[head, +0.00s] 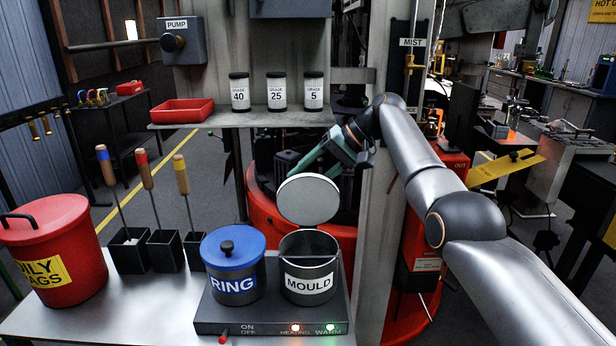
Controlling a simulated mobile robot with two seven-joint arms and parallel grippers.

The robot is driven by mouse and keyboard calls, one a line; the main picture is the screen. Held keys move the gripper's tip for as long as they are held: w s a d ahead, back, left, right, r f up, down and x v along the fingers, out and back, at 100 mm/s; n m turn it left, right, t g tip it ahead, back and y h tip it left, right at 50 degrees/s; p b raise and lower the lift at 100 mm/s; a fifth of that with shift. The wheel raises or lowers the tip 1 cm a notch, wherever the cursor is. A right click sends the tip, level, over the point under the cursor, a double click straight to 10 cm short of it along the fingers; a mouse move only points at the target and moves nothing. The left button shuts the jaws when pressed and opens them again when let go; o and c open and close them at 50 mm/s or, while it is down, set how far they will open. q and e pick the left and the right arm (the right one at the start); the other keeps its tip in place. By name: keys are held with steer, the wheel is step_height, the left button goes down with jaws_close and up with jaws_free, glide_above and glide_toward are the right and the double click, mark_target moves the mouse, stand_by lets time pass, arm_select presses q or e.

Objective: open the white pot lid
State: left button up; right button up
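The MOULD pot (309,284) is a dark metal pot with a white label, standing on the right of the heater base. Its white round lid (309,199) stands raised and tilted up at the back of the pot, its flat face towards me, so the pot's mouth is uncovered. My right gripper (302,164) reaches in from the right, just above and behind the lid's upper edge. Whether it touches the lid, and how far its fingers are apart, I cannot tell. My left gripper is not in view.
The RING pot (233,268) with its blue lid stands close left of the MOULD pot. Handled tools (146,172) stand in black holders further left, beside a red bin (53,250). A shelf (245,118) with grade jars hangs behind. A grey post (376,220) rises on the right.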

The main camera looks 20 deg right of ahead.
steer(key=shift+o, duration=0.3)
steer(key=shift+s+d+r, duration=0.1)
steer(key=shift+d+r, duration=0.25)
steer(key=shift+r, duration=0.05)
steer(key=p+v, duration=0.1)
steer(key=v, duration=1)
steer(key=shift+r, duration=0.2)
steer(key=shift+d, duration=0.15)
